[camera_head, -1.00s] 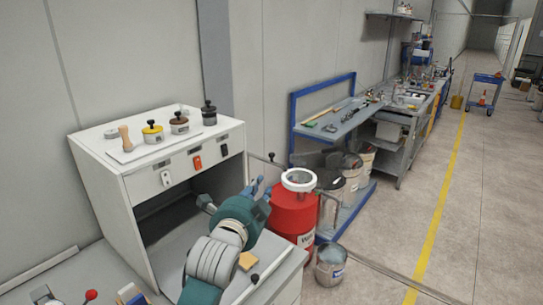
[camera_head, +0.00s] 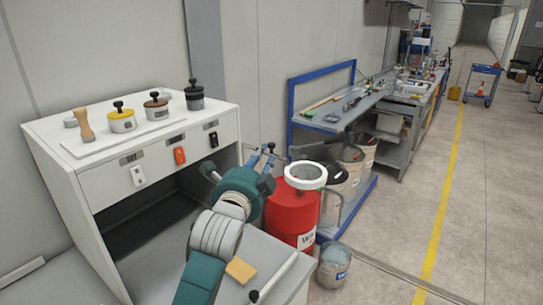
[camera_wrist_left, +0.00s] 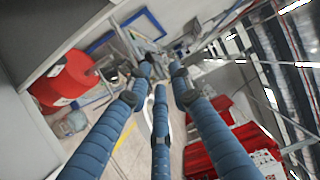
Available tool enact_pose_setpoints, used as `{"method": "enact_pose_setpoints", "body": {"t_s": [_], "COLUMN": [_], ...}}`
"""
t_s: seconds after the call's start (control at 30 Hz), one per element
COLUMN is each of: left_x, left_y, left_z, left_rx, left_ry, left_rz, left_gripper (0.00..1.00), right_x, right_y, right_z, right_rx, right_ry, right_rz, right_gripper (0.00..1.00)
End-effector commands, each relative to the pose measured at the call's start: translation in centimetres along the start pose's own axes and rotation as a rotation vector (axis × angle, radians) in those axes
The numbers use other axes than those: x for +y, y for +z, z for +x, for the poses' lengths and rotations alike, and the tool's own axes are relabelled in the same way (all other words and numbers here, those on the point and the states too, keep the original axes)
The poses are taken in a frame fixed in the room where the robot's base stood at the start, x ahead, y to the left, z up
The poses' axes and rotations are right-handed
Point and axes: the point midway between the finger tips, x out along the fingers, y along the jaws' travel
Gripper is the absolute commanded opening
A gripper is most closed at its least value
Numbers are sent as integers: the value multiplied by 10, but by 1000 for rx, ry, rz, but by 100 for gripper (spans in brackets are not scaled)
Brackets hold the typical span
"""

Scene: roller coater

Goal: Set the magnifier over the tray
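A round, white-rimmed magnifier (camera_head: 306,174) shows in the head view, in front of the red drum's top. Its support is not clear. A flat white tray-like board (camera_head: 82,152) lies on the cabinet, bearing several knobbed pots and a wooden-handled piece; I cannot tell if it is the task's tray. My left gripper (camera_head: 266,158) is left of the magnifier, its fingers pointing up and away, close to a dark-tipped post at the cabinet's right side. In the left wrist view its blue fingers (camera_wrist_left: 160,72) are spread, with nothing clearly held. My right gripper is not in view.
The white cabinet (camera_head: 75,195) has an open dark bay. A red drum (camera_head: 290,218) and a grey bucket (camera_head: 334,265) stand right of my arm. A yellow sponge-like block (camera_head: 240,270) lies on the low surface.

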Motion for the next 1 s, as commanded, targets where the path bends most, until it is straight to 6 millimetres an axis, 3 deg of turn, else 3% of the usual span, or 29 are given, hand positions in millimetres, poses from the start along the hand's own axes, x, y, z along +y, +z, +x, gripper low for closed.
{"method": "enact_pose_setpoints", "body": {"t_s": [0.03,0.13,0.33,0.43,0.8,1.0], "left_x": [11,19,16,15,16,17], "left_y": [0,1,0,0,0,0], "left_z": [0,0,12,26,85,103], "left_rx": [-1,-1,-1,-1,-1,-1], "left_ry": [1,1,2,3,2,1], "left_rz": [0,0,-1,0,-2,0], "left_gripper": [21,21,21,21,21,21], "right_x": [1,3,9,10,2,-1], "right_y": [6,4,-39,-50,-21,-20], "right_z": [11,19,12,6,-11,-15], "right_rx": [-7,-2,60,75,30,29], "right_ry": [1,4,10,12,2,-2], "right_rz": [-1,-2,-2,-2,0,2], "right_gripper": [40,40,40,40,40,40]}}
